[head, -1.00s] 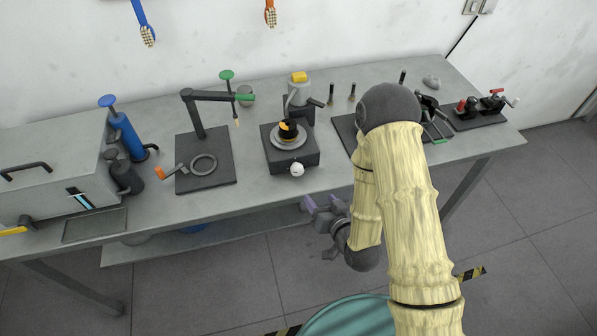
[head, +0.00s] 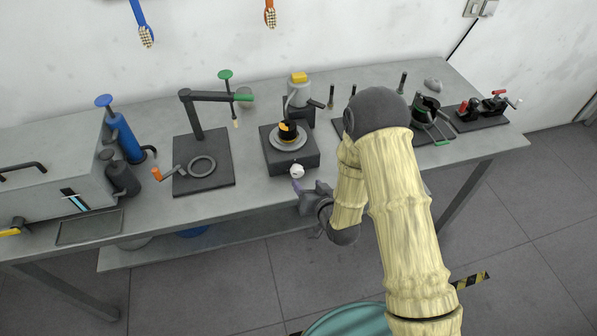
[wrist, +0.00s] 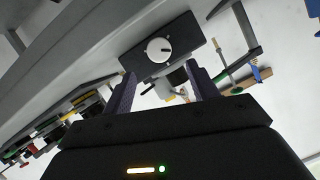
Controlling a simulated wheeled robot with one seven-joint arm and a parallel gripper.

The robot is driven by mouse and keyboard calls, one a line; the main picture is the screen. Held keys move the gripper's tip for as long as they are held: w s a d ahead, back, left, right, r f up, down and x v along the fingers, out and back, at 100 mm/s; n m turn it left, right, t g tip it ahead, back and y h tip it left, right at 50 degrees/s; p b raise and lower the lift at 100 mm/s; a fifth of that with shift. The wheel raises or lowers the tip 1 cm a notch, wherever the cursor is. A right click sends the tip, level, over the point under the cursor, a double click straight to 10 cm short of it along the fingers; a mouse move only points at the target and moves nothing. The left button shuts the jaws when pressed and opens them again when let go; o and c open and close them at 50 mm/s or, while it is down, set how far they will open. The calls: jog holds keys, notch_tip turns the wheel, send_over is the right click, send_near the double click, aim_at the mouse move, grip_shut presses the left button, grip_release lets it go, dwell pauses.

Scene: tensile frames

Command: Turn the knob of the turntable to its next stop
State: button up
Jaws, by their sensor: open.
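A black stand with a green-tipped arm (head: 205,165) is left of the turntable. A dark base with tools (head: 430,122) and red-handled clamps (head: 482,108) are to the right.

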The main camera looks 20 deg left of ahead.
aim_at(297, 174)
jog(key=p+x, duration=0.1)
jog(key=x, duration=0.7)
jog(key=shift+w+p, duration=0.1)
jog(key=shift+p, duration=0.25)
jog(key=c, duration=1)
jog(key=shift+a+f+n+b, duration=0.1)
jog(key=shift+n+b, duration=0.2)
jog(key=shift+b, duration=0.15)
jog(key=n+h+b, duration=0.1)
jog(key=b, duration=0.1)
jog(key=n+t+h+b, duration=0.1)
jog(key=n+b, duration=0.1)
jog(key=shift+s+a+f+n+b, duration=0.15)
jog(key=shift+s+a+n+b, duration=0.05)
jog(key=shift+n+b, duration=0.1)
jog(key=n+t+h+b, duration=0.1)
jog(key=n+h+b, duration=0.1)
jog(key=n+b, duration=0.1)
jog(key=shift+a+t, duration=0.1)
jog(key=shift+t, duration=0.3)
